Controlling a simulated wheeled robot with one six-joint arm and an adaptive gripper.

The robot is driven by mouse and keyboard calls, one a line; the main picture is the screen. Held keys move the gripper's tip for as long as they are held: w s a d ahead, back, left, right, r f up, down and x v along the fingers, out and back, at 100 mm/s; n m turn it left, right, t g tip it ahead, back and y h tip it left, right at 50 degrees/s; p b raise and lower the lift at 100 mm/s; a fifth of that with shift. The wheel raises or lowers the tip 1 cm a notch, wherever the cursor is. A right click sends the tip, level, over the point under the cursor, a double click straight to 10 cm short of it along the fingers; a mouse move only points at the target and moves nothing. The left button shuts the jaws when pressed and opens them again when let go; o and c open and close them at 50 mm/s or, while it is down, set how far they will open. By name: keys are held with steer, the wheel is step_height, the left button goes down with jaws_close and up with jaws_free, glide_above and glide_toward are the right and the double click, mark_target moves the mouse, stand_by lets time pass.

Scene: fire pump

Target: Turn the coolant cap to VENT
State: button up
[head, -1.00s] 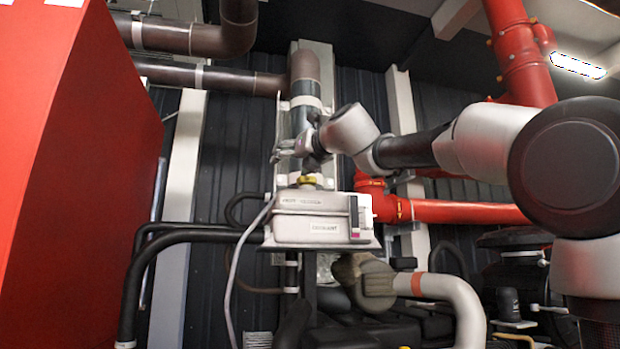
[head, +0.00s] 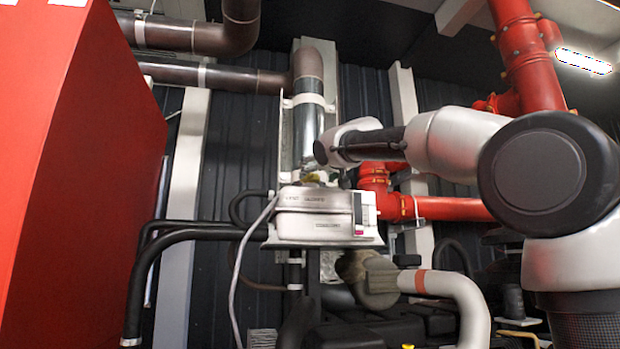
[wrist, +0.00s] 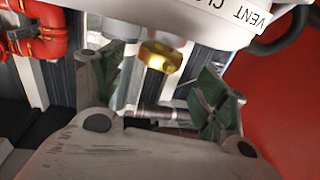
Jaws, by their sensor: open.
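The brass-coloured coolant cap (head: 312,178) is on top of the pale grey coolant tank (head: 313,228) in the head view, partly covered by my wrist. In the wrist view the cap (wrist: 160,57) shows between my two fingers, with the tank (wrist: 190,15) above it in this upside-down picture. A "VENT" label (wrist: 250,17) and part of another word are on the tank. My gripper (wrist: 157,85) is open, with a green-faced finger on each side of the cap. No contact is visible. Which label the cap points to cannot be told.
A red cabinet (head: 75,160) fills the left. Red pipes (head: 450,208) run right of the tank, a dark upright pipe (head: 307,70) stands behind it, and black hoses (head: 180,240) leave its left side. A thin grey cable (head: 240,265) hangs beside it.

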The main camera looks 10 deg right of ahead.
mark_target(310, 176)
steer(key=w, duration=0.4)
steer(key=w+a, duration=0.1)
steer(key=w, duration=0.1)
steer(key=shift+w, duration=0.35)
steer(key=shift+c, duration=0.4)
steer(key=c, duration=1)
